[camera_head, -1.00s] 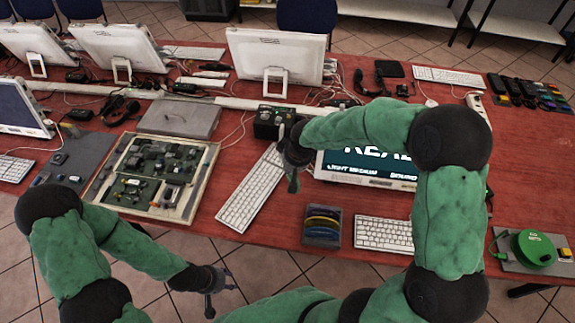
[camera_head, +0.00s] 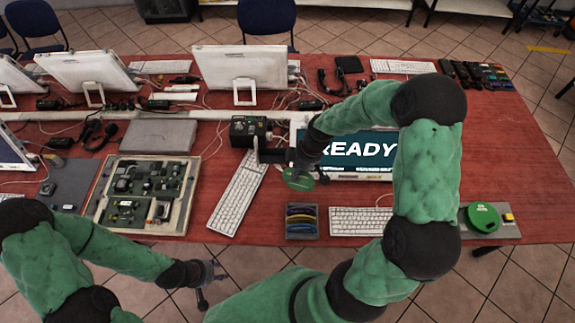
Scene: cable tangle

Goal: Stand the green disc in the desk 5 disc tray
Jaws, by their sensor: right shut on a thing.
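The green disc (camera_head: 299,182) is in my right gripper (camera_head: 296,170), held in front of the left end of the READY screen and above the table. The disc appears tilted, with its face partly towards the camera; the fingers hide part of it. The disc tray (camera_head: 302,236) is a small dark rack at the table's front edge, below the disc in the picture and apart from it. Blue and yellow discs show in it. My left gripper (camera_head: 209,282) is open and empty, off the table's front edge.
A white keyboard (camera_head: 238,194) lies left of the tray, another (camera_head: 360,221) to its right. The READY screen (camera_head: 360,152) and a black box (camera_head: 249,130) stand behind. A green round object (camera_head: 483,216) sits on a grey pad at right. A circuit-board tray (camera_head: 144,196) is at left.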

